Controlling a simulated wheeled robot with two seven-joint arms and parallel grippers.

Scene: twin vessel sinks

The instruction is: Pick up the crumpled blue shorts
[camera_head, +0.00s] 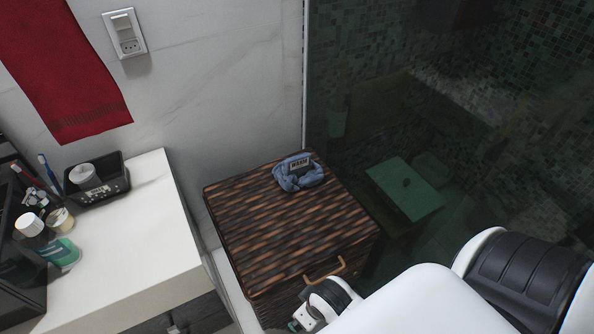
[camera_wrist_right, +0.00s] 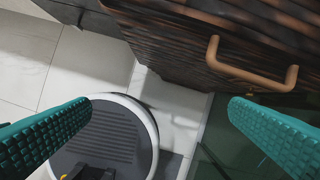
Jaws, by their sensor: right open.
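The crumpled blue shorts (camera_head: 300,182) lie in a small bundle on the lid of a brown wicker hamper (camera_head: 270,225), near its far edge, with a grey patch bearing light markings on top. My right gripper (camera_head: 303,320) is low at the hamper's near side, beside the lid handle and well apart from the shorts; it is partly cut off by the bottom edge. In the right wrist view its two teal fingers (camera_wrist_right: 160,108) are wide apart with nothing between them. The shorts do not show in that view. My left gripper is not in view.
A copper-coloured handle (camera_head: 325,272) is on the hamper's near side; it also shows in the right wrist view (camera_wrist_right: 250,73). A white counter (camera_head: 140,235) with toiletries stands left. A dark glass panel (camera_head: 345,100) rises behind and right of the hamper.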

